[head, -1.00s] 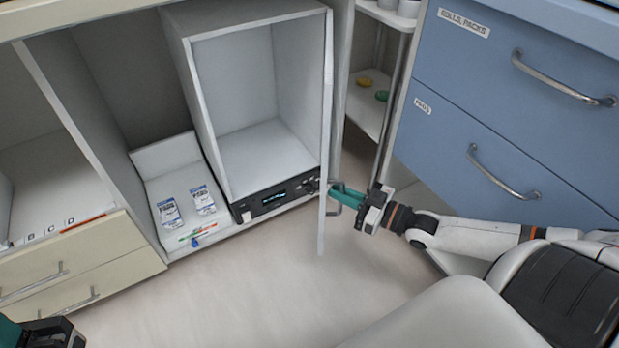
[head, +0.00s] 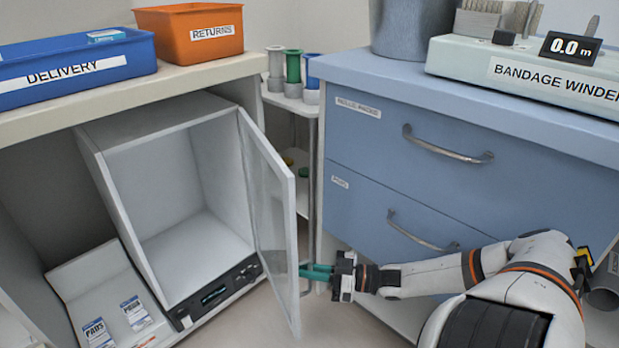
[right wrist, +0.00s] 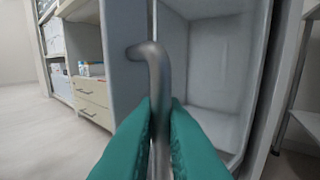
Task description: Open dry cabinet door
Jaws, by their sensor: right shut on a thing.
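The dry cabinet (head: 155,122) is a white box under the counter, with a black control panel (head: 215,295) along its bottom front. Its glazed, white-framed door (head: 272,205) stands swung out on the right side, and the inside looks empty. My right gripper (head: 308,271) is at the door's lower outer edge, its green fingers shut on the door handle. In the right wrist view the grey bent handle (right wrist: 157,72) rises between the two green fingers (right wrist: 158,130), with the open cabinet behind it. My left gripper is not in view.
Blue drawers (head: 430,190) stand close on the right, behind my right arm. A narrow shelf unit (head: 300,105) stands between drawers and cabinet. White packs (head: 136,313) lie left of the cabinet. A blue DELIVERY bin (head: 75,70) and an orange RETURNS bin (head: 190,35) sit on the counter.

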